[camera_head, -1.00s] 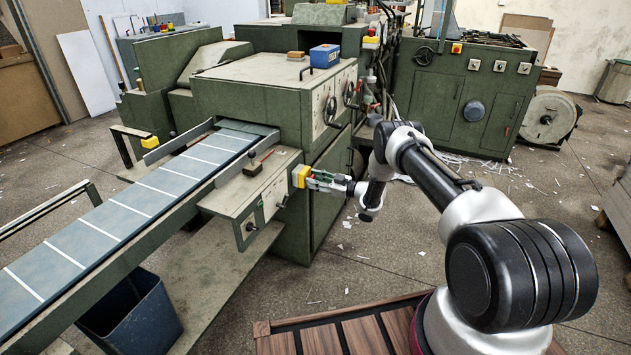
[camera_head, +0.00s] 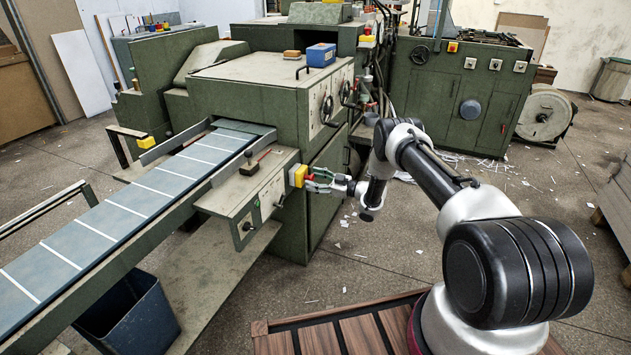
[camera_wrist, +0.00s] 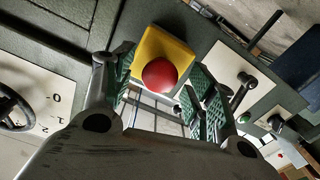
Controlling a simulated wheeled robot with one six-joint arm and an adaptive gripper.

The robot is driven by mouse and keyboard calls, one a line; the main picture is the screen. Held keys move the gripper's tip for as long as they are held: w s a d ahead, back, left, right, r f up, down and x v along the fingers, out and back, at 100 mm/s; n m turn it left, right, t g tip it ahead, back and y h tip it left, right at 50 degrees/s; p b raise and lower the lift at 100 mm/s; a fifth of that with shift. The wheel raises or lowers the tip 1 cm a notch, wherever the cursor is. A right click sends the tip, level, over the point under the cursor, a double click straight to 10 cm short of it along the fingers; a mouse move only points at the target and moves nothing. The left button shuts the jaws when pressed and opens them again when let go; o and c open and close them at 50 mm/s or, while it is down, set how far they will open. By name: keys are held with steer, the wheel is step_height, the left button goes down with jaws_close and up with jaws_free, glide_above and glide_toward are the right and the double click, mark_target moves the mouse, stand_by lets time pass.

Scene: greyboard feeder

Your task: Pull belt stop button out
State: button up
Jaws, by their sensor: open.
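The belt stop button is a red round knob (camera_wrist: 160,74) on a yellow box (camera_wrist: 163,45), seen close in the wrist view. In the head view the yellow box (camera_head: 298,175) sits on the end of the feeder's control panel, and the red knob (camera_head: 307,177) faces my gripper (camera_head: 318,181). In the wrist view my gripper (camera_wrist: 162,90) is open, with one green-padded finger on each side of the red knob. The fingers look apart from the knob; how deep they reach along it is hard to tell.
The grey control panel (camera_head: 236,201) carries small levers and knobs beside the yellow box. The conveyor belt (camera_head: 130,208) runs to the left, with a dark blue bin (camera_head: 130,310) below it. Open concrete floor (camera_head: 360,262) lies in front of the machine.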

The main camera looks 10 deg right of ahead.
steer(key=v, duration=1.2)
